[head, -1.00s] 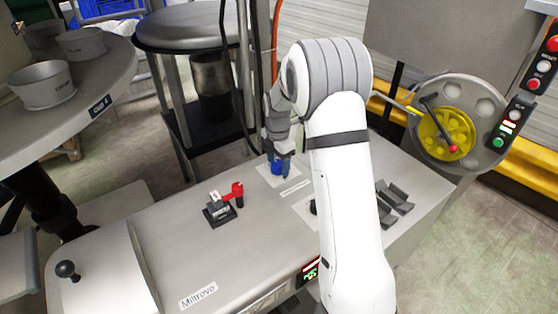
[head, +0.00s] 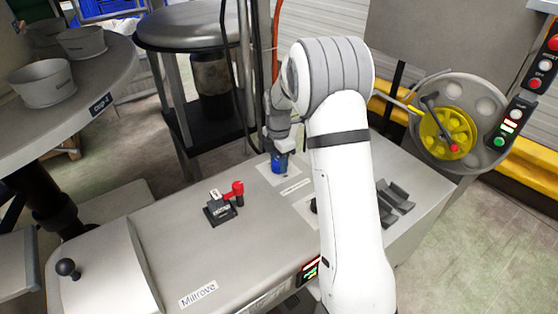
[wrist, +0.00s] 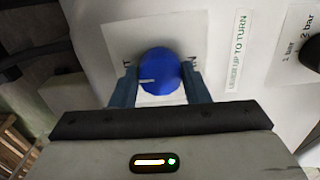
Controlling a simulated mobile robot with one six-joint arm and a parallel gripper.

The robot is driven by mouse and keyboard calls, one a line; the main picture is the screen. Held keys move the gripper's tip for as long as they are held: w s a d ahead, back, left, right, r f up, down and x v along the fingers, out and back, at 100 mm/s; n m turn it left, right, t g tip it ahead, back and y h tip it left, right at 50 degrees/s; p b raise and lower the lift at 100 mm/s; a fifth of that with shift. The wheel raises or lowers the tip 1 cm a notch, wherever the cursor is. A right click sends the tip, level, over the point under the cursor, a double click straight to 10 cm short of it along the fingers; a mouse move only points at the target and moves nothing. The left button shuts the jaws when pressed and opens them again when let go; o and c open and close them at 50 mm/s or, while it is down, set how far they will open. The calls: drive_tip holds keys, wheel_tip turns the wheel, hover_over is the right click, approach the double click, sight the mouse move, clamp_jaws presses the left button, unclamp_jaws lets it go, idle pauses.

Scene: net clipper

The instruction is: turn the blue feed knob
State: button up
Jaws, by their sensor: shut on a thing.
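The blue feed knob (head: 279,163) stands on a pale square plate on top of the grey machine. In the wrist view the knob (wrist: 160,71) is round and blue, with a pale pointer line towards its left side. My gripper (head: 279,160) reaches down over it from above. In the wrist view my gripper's two blue fingers (wrist: 160,86) stand on either side of the knob and are shut on it. Small dark marks show on the plate at the left and right of the knob.
A black knob (wrist: 313,52) is further right. A red-handled switch (head: 222,205) stands on the machine at left. A yellow-hubbed wheel (head: 447,133) is at right.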

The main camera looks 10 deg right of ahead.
drive_tip(key=m+b, duration=0.1)
drive_tip(key=m, duration=0.3)
drive_tip(key=shift+w+m+b, duration=0.1)
drive_tip(key=shift+m+b, duration=0.2)
drive_tip(key=shift+b, duration=0.1)
drive_tip(key=m+b, duration=0.1)
drive_tip(key=m, duration=0.3)
drive_tip(key=m+b, duration=0.1)
drive_tip(key=m, duration=0.4)
drive_tip(key=shift+r, duration=0.1)
drive_tip(key=m, duration=0.4)
drive_tip(key=shift+m+b, duration=0.3)
drive_tip(key=shift+b, duration=0.1)
drive_tip(key=m, duration=0.4)
drive_tip(key=shift+r, duration=0.1)
drive_tip(key=m+b, duration=0.1)
drive_tip(key=m, duration=0.4)
drive_tip(key=shift+w, duration=0.1)
drive_tip(key=m, duration=0.4)
drive_tip(key=shift+m, duration=2.1)
